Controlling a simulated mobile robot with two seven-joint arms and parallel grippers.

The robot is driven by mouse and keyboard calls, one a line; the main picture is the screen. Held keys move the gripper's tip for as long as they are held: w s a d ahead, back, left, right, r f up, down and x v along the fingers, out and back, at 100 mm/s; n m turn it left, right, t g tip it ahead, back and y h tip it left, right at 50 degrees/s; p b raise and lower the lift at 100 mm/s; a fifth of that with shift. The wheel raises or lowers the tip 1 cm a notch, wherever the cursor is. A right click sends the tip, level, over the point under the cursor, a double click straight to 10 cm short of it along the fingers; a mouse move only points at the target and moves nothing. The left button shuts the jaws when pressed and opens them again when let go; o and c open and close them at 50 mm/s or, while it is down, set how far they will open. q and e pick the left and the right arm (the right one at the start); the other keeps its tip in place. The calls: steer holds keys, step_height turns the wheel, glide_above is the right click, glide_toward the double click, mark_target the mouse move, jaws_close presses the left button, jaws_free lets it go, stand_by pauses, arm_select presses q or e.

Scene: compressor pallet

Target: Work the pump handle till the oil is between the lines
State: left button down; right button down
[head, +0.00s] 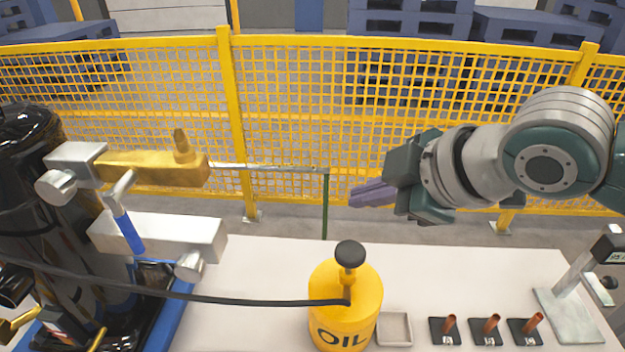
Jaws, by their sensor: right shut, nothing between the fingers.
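The yellow oil can (345,312) stands on the white tabletop and is marked OIL. Its pump handle, a black knob (350,253) on a short yellow stem, points up from the top. A black hose runs left from the can toward the dark compressor (25,190). My right gripper (354,196) comes in from the right, above and behind the pump knob in the picture, apart from it. Its purple fingers are shut and hold nothing. I cannot make out an oil level or its lines. My left gripper is out of view.
A small beige tray (395,329) and several black blocks with copper pins (487,331) lie right of the can. A grey stand (570,312) is at far right. A brass fitting (150,168) with a thin rod juts from the left. A yellow mesh fence (300,110) stands behind.

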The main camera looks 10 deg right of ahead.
steer(key=b, duration=0.5)
glide_above(358, 255)
step_height(358, 255, down, 6)
steer(key=shift+r, duration=0.25)
steer(key=shift+f+b, duration=0.4)
steer(key=shift+f, duration=0.5)
steer(key=shift+f, duration=0.1)
stand_by(0.6)
steer(key=shift+f, duration=0.3)
steer(key=shift+f+b, duration=1.35)
steer(key=shift+f, duration=0.45)
stand_by(1.2)
steer(key=shift+r, duration=0.1)
steer(key=shift+r+p, duration=2.1)
steer(key=shift+p, duration=0.25)
